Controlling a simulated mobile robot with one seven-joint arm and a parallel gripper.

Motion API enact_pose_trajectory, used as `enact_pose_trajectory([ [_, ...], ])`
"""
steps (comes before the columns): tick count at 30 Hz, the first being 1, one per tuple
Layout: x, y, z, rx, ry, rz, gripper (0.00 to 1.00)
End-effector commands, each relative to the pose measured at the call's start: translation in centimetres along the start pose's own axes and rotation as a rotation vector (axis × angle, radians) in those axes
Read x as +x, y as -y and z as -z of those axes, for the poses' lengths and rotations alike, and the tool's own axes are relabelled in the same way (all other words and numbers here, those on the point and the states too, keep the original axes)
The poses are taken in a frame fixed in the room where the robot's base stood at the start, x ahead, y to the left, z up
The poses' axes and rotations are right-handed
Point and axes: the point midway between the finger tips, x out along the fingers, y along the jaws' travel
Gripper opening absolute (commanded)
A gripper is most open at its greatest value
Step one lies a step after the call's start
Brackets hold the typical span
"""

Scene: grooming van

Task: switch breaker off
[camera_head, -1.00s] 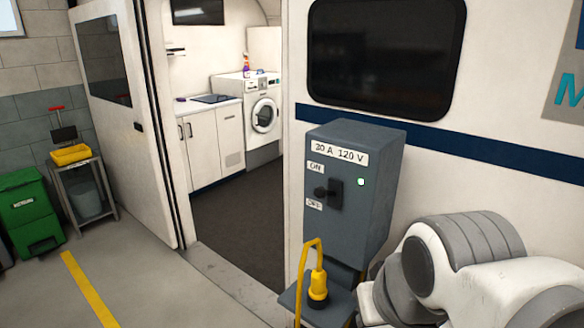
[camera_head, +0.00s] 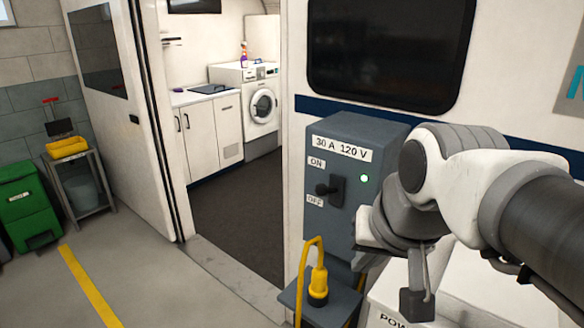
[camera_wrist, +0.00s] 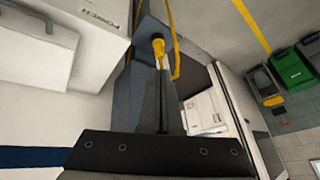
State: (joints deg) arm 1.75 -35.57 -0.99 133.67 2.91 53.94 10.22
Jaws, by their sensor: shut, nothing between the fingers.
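The grey breaker box (camera_head: 350,135), labelled "30 A 120 V", is on the van's outer wall. Its black lever (camera_head: 327,189) sticks out between the ON label (camera_head: 317,163) and the OFF label (camera_head: 315,201); I cannot tell its exact setting. A green light (camera_head: 364,178) glows right of the lever. My gripper is below and right of the lever, apart from it, largely hidden behind my wrist in the head view. In the wrist view my gripper (camera_wrist: 163,72) is shut and empty, its fingers overlapping the box region; the lever is not visible there.
A yellow plug and cable (camera_head: 318,283) stand on a small shelf below the box; the plug also shows beyond my fingers in the wrist view (camera_wrist: 157,45). A white case with a partly visible label (camera_head: 385,318) is at lower right. The open doorway is left.

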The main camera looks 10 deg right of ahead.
Motion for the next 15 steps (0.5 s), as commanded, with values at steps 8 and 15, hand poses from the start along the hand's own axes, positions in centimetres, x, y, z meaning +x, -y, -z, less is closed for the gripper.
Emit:
enact_pose_trajectory([
  [8,-2.2,0.7,12.1,0.534,0.021,0.048,0.0],
  [15,-2.4,0.2,19.5,0.873,0.035,0.077,0.0],
])
